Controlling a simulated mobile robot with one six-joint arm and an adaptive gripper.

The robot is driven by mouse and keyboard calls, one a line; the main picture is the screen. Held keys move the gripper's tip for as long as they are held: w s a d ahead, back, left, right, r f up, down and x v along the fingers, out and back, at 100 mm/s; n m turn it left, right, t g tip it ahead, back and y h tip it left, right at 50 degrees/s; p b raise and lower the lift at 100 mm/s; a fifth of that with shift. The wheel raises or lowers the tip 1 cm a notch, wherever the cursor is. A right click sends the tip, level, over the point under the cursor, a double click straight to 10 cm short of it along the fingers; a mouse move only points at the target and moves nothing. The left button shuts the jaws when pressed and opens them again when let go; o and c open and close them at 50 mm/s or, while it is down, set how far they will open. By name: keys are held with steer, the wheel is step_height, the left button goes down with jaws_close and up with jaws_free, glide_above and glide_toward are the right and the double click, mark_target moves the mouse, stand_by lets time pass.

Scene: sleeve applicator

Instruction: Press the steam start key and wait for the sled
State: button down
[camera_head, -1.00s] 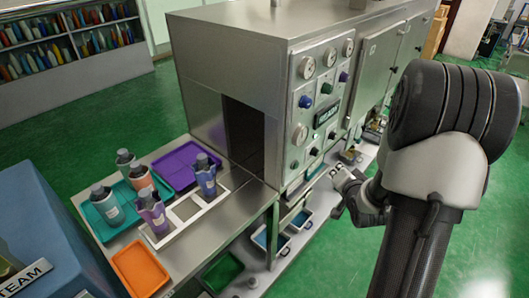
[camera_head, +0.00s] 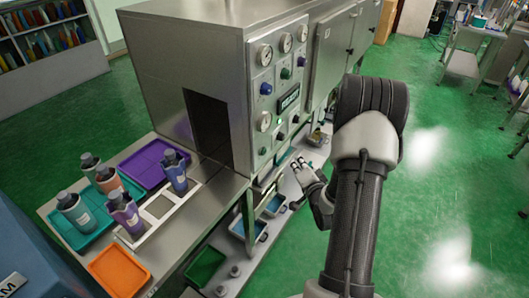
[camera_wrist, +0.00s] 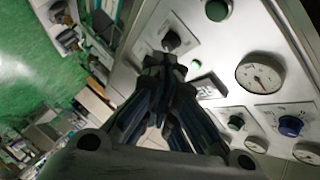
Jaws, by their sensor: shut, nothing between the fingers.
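The applicator's control panel (camera_head: 278,88) carries gauges, knobs and buttons; no label can be read, so I cannot tell which is the steam start key. A green button (camera_wrist: 217,9) and a black knob (camera_wrist: 171,41) show in the wrist view. My gripper (camera_wrist: 172,68) is shut and empty, its tips overlapping the panel's edge in view, just below the black knob. Whether they touch is unclear. In the head view my gripper (camera_head: 298,165) is beside the panel's lower edge.
A teal tray (camera_head: 101,229) with several bottles, a purple tray (camera_head: 147,178) and an orange tray (camera_head: 119,270) lie on the steel table. The dark tunnel opening (camera_head: 208,126) is empty as far as I see. Bins sit on a lower shelf.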

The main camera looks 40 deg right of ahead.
mark_target(264, 151)
steer(key=w+a, duration=0.3)
steer(key=w, duration=0.4)
steer(key=shift+w, duration=0.2)
stand_by(1.3)
steer(key=shift+w+a+b, duration=0.25)
steer(key=shift+w+b, duration=0.1)
steer(key=shift+w, duration=0.05)
